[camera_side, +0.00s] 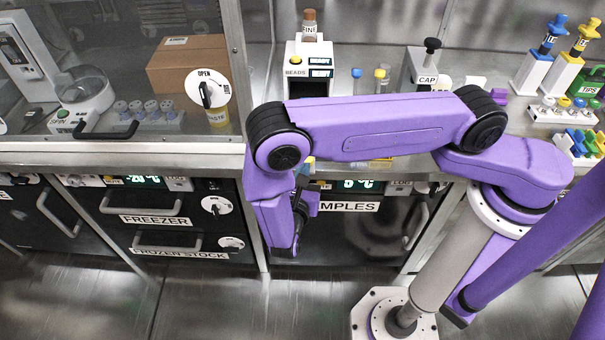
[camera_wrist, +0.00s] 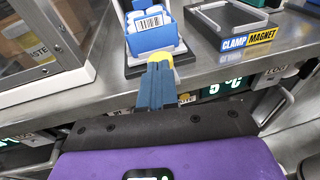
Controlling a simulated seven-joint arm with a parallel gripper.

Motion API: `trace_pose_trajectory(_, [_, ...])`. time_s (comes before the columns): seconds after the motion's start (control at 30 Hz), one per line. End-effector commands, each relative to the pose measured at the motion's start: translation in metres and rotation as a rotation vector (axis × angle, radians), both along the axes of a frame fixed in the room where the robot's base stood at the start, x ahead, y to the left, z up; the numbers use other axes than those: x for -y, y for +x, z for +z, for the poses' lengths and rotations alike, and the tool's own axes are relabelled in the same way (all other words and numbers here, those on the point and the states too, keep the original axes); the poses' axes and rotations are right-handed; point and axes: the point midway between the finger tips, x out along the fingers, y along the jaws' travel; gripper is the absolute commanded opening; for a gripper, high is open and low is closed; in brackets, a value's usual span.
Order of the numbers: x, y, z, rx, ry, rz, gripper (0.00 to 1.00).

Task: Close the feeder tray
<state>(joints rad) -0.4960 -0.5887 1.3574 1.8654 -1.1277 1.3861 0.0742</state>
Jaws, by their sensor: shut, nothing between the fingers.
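A blue tray (camera_wrist: 153,41) holding white pieces with a barcode label sits on a dark base at the counter's front edge in the wrist view. It looks like the feeder tray, but no label names it. I cannot tell how far out it is. My gripper (camera_wrist: 159,68) is shut and empty, its blue fingers and yellow tip pointing at the tray's front. The tip overlaps the tray's lower edge; I cannot tell whether they touch. In the side view my gripper's tip (camera_side: 309,162) shows just below my purple forearm, by the counter edge. The forearm hides the tray there.
A metal-framed glass enclosure (camera_wrist: 42,45) is on the left. The BEADS dispenser (camera_side: 309,60) stands behind my forearm. Freezer drawers (camera_side: 155,215) and a SAMPLES door (camera_side: 350,230) lie below the counter.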

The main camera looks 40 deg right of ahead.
Motion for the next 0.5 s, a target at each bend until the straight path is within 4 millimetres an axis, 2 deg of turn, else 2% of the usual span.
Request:
trace_pose_trajectory(0.27, [0.005, 0.004, 0.0, 0.0, -0.001, -0.002, 0.0])
trace_pose_trajectory(0.5, [0.033, 0.031, 0.0, 0.0, -0.001, -0.007, 0.0])
